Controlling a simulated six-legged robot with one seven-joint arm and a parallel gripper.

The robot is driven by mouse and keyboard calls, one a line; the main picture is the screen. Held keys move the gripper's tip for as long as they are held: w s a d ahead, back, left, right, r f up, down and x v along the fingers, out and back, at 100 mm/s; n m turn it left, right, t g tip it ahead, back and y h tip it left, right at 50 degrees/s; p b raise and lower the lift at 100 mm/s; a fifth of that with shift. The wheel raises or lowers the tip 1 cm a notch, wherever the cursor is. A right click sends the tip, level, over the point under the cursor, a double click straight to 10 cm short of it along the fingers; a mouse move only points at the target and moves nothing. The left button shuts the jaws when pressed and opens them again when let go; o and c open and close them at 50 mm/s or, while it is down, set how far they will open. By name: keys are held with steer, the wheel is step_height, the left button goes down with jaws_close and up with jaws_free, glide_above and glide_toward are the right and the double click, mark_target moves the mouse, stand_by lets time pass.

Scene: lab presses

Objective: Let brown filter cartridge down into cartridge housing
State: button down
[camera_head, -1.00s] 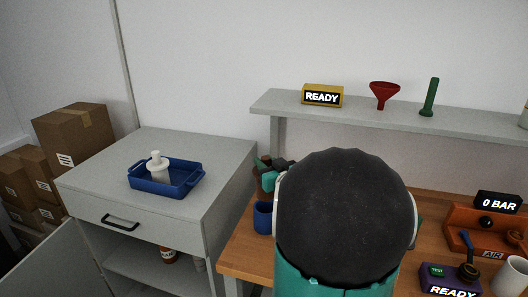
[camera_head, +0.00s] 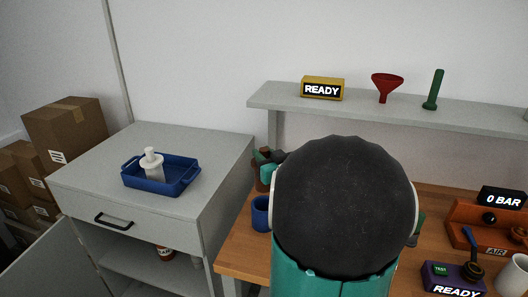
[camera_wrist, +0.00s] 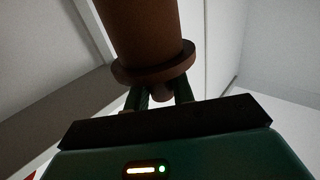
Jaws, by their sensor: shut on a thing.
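The brown filter cartridge (camera_wrist: 145,35) fills the upper middle of the wrist view, with a wide flange near my gripper (camera_wrist: 160,94). The green fingers are shut on the narrow stem under that flange. The cartridge's far end is out of the wrist view. In the head view my dark, rounded arm link hides most of the gripper area; small brown and teal parts show at its left edge, too small to tell apart. I cannot identify the cartridge housing for certain; a blue cup-like container (camera_head: 261,214) stands on the bench below those parts, partly covered.
A blue tray (camera_head: 184,186) with a white stepped piece (camera_head: 152,167) sits on the grey cabinet. A shelf (camera_head: 355,109) holds a READY sign (camera_head: 322,88), red funnel (camera_head: 387,86) and green cylinder (camera_head: 433,90). The orange press unit (camera_head: 465,215) and white mug (camera_head: 512,276) stand right.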

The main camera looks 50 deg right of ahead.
steer(key=shift+w+f, duration=0.15)
steer(key=shift+f, duration=2.45)
step_height(320, 180, down, 10)
stand_by(3.8)
steer(key=c, duration=1.1)
jaws_free()
